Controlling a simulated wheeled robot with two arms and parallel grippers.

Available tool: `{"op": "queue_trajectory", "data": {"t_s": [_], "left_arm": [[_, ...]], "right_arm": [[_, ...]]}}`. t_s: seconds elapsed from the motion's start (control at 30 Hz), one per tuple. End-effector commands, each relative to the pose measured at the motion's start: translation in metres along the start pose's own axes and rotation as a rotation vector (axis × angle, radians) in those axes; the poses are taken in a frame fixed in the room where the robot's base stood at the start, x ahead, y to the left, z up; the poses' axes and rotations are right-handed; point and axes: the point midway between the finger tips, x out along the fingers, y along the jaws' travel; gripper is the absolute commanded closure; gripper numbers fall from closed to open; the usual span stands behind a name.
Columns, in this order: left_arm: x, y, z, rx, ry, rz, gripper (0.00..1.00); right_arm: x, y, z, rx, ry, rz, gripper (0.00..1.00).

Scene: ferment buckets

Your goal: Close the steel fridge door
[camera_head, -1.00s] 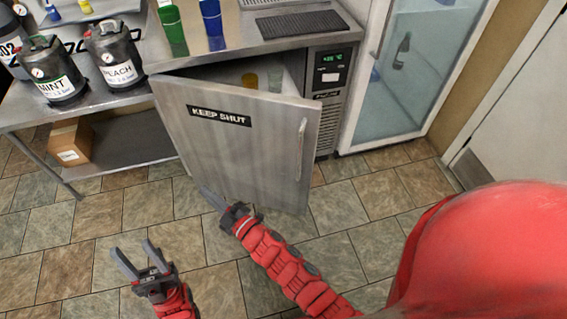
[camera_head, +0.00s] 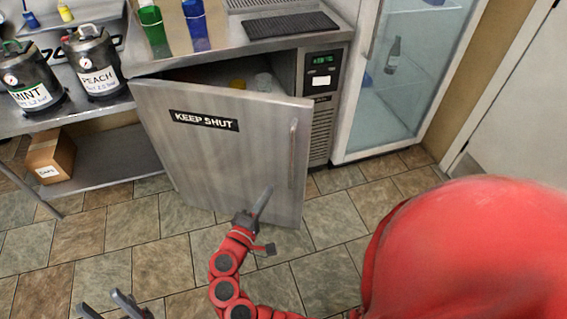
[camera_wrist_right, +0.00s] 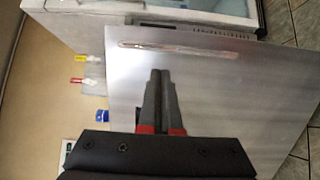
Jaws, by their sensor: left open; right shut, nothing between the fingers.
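The steel fridge door (camera_head: 215,155) bears a "KEEP SHUT" label and a vertical handle (camera_head: 293,153) near its right edge. It stands ajar, swung out from the steel fridge under the counter. My right gripper (camera_head: 266,195) is shut and empty, in front of the door's lower right part, below and left of the handle. In the right wrist view the closed fingers (camera_wrist_right: 160,78) point at the door face (camera_wrist_right: 225,95), with the handle (camera_wrist_right: 180,50) beyond them. I cannot tell whether the fingertips touch the door. My left gripper (camera_head: 105,303) is open and empty at the bottom edge, partly cut off.
Cups are visible inside the fridge through the gap. Kegs labelled MINT (camera_head: 30,85) and PEACH (camera_head: 95,65) stand on the left counter, with a cardboard box (camera_head: 50,158) on the shelf below. A glass-door cooler (camera_head: 405,75) stands right. The tiled floor (camera_head: 100,235) is clear.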

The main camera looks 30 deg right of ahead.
Motion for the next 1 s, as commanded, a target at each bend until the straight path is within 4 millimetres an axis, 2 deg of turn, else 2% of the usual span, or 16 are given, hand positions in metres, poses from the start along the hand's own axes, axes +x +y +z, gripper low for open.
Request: {"op": "queue_trajectory", "data": {"t_s": [0.3, 0.5, 0.7, 1.0], "left_arm": [[-0.001, 0.000, 0.000, 0.000, 0.000, 0.000, 0.50], [0.000, 0.000, 0.000, 0.000, 0.000, 0.000, 0.50], [0.000, 0.000, 0.000, 0.000, 0.000, 0.000, 0.50], [0.000, 0.000, 0.000, 0.000, 0.000, 0.000, 0.50]], "right_arm": [[0.067, 0.000, 0.002, 0.000, -0.003, 0.001, 1.00], [0.104, -0.001, 0.001, -0.002, -0.002, -0.001, 1.00], [0.124, 0.000, -0.001, -0.001, 0.004, -0.001, 1.00], [0.128, -0.001, -0.001, -0.001, 0.005, -0.001, 1.00]]}}
